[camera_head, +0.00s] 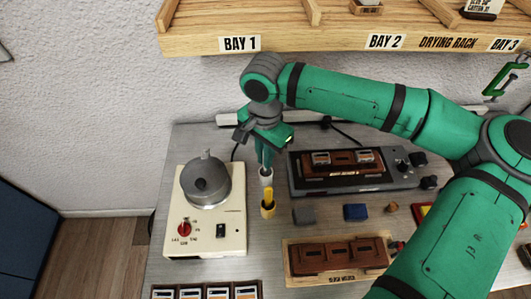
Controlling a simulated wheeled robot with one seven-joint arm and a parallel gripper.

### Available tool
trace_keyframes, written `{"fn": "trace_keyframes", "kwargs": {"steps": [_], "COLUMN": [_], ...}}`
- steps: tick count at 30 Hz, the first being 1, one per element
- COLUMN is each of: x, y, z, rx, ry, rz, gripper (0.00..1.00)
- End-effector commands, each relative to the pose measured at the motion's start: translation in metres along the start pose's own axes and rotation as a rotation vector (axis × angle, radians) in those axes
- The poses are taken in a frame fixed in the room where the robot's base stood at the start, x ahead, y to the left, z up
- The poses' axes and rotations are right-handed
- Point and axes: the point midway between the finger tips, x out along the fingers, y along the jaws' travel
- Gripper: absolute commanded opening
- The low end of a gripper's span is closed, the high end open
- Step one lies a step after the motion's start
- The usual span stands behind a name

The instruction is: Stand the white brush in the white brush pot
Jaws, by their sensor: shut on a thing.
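My gripper (266,163) points straight down between the hot plate and the grey device, with its fingers shut. A small white shape (265,177) is directly below the fingertips. I take it for the white brush with the white brush pot around or behind it, but they are too small and overlapped to tell apart. I cannot tell whether the brush is inside the pot or just above it. A yellow brush (268,194) stands in a yellow pot (268,211) just in front of the white shape.
A cream hot plate (229,241) with a grey metal pot (206,180) stands close on the left. A dark grey device (300,178) is on the right. Grey (303,215) and blue (356,212) blocks and a wooden tray (300,271) lie nearer. A drying rack (330,43) hangs above.

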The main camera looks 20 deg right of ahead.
Motion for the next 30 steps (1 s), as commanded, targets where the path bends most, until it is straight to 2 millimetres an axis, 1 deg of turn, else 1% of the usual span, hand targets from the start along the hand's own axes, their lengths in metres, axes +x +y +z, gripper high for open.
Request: {"fn": "trace_keyframes", "kwargs": {"steps": [8, 9, 10, 11, 19, 22, 26, 30], "x": [0.0, 0.0, 0.0, 0.0, 0.0, -0.004, -0.019, -0.045], "y": [0.0, 0.0, 0.0, 0.0, 0.0, 0.0, -0.001, -0.001], "z": [0.0, 0.0, 0.0, 0.0, 0.0, 0.0, 0.0, 0.0], "rx": [-0.001, -0.001, 0.0, 0.0, 0.0, 0.001, 0.001, 0.001], "ry": [0.0, 0.0, 0.0, 0.0, 0.0, 0.001, 0.0, 0.001], "rz": [0.0, 0.0, 0.0, 0.0, 0.0, -0.001, -0.002, -0.002], "gripper": [0.0, 0.19, 0.26, 0.31, 0.31, 0.31, 0.31, 0.31]}}
